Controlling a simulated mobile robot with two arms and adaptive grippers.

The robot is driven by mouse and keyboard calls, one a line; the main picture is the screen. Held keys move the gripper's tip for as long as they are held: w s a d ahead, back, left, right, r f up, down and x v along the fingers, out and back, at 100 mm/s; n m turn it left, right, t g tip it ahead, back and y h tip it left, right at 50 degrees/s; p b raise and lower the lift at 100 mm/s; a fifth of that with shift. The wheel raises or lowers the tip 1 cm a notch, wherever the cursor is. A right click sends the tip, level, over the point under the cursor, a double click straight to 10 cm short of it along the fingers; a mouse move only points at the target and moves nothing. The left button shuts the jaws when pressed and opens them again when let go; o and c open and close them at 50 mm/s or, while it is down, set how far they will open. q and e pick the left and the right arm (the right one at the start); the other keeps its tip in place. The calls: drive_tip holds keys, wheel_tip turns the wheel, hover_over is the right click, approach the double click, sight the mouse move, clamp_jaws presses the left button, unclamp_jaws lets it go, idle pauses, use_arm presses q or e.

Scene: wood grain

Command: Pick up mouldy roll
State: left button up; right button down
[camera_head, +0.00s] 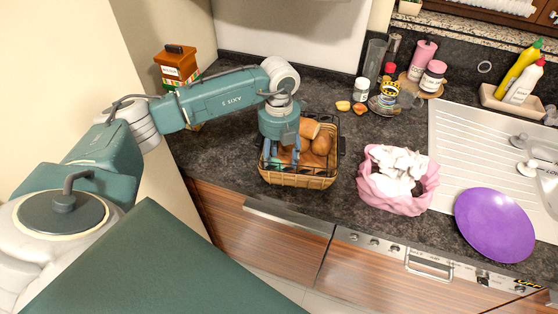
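A wicker basket (297,181) with a dark rim stands near the counter's front edge and holds several brown bread rolls (321,145). I cannot make out mould on the rolls that show. My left arm comes in from the left, and my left gripper (280,158) points down into the left part of the basket. Its wrist and fingers hide that part of the contents. I cannot tell whether the fingers are open or touch a roll. My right gripper is not in view.
A pink bag (398,195) filled with white crumpled material stands right of the basket. A purple plate (494,226) lies by the sink drainer (475,150). Jars, a glass and small food pieces (343,106) stand behind. An orange-brown canister (177,67) is at back left.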

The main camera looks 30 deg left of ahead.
sight(279, 160)
use_arm(q)
drive_tip(key=shift+f, duration=0.55)
drive_tip(key=c, duration=0.8)
drive_tip(key=shift+c, duration=0.2)
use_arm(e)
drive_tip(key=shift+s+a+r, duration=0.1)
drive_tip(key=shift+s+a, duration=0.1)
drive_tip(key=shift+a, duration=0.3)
use_arm(q)
drive_tip(key=shift+w, duration=0.1)
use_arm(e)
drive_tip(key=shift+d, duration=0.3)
